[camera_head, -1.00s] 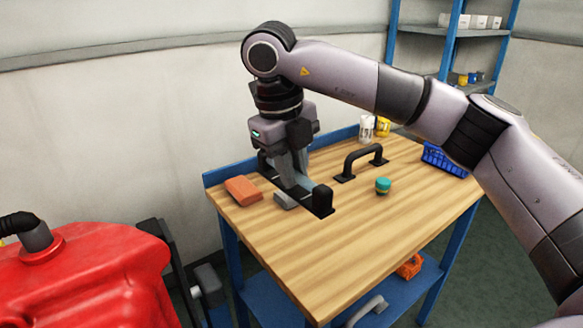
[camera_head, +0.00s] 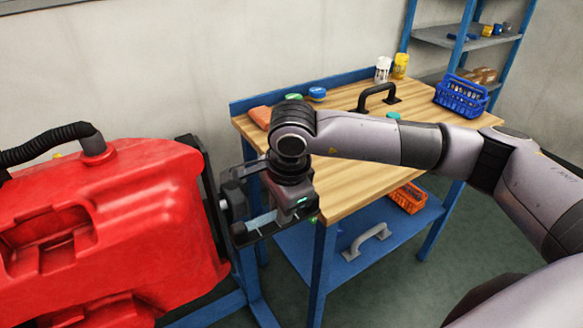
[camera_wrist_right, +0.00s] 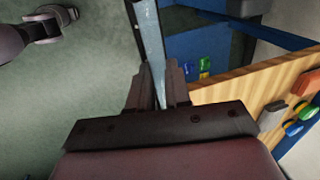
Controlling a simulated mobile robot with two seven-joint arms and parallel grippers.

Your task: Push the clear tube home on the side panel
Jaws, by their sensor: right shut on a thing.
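The clear tube (camera_wrist_right: 151,45) is a pale, bluish strip running up between the jaws of my right gripper (camera_wrist_right: 157,92) in the right wrist view. The side panel (camera_head: 205,180) is a dark upright part on that side of the red tank (camera_head: 110,215). My arm hides part of the tube. I cannot tell whether the tube touches the panel. My left gripper is out of view.
A wooden-topped workbench (camera_head: 350,185) stands right of the gripper, with an orange block (camera_head: 260,116), a black handle (camera_head: 378,94) and a blue basket (camera_head: 461,95) on it. A grey handle (camera_head: 367,240) and an orange basket (camera_head: 408,197) lie on the lower shelf.

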